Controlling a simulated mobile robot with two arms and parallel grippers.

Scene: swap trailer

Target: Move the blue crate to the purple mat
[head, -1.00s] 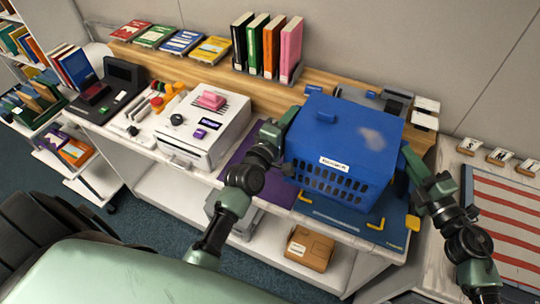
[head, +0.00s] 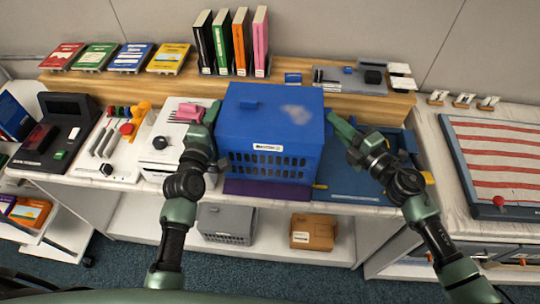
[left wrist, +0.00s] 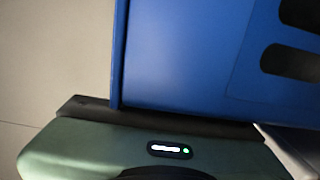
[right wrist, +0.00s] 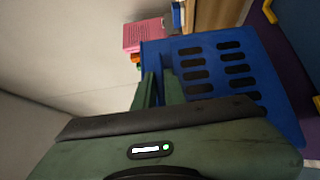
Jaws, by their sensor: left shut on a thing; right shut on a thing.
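The blue crate (head: 270,108), with a closed lid, a white label and slotted walls, is between my two grippers in the head view. My left gripper (head: 212,114) is shut on its left side and my right gripper (head: 335,122) on its right side. The crate is over the purple mat (head: 265,189), whose front strip shows below it; the rest is hidden. I cannot tell whether the crate touches the mat. Its left wall fills much of the left wrist view (left wrist: 190,55), and its slotted face shows in the right wrist view (right wrist: 225,70).
A blue mat (head: 350,180) with yellow corner marks lies bare to the right. A white box (head: 165,150) with a pink item on top stands close left of the crate. Upright books (head: 240,42) stand on the wooden ledge behind. A striped panel (head: 500,160) is far right.

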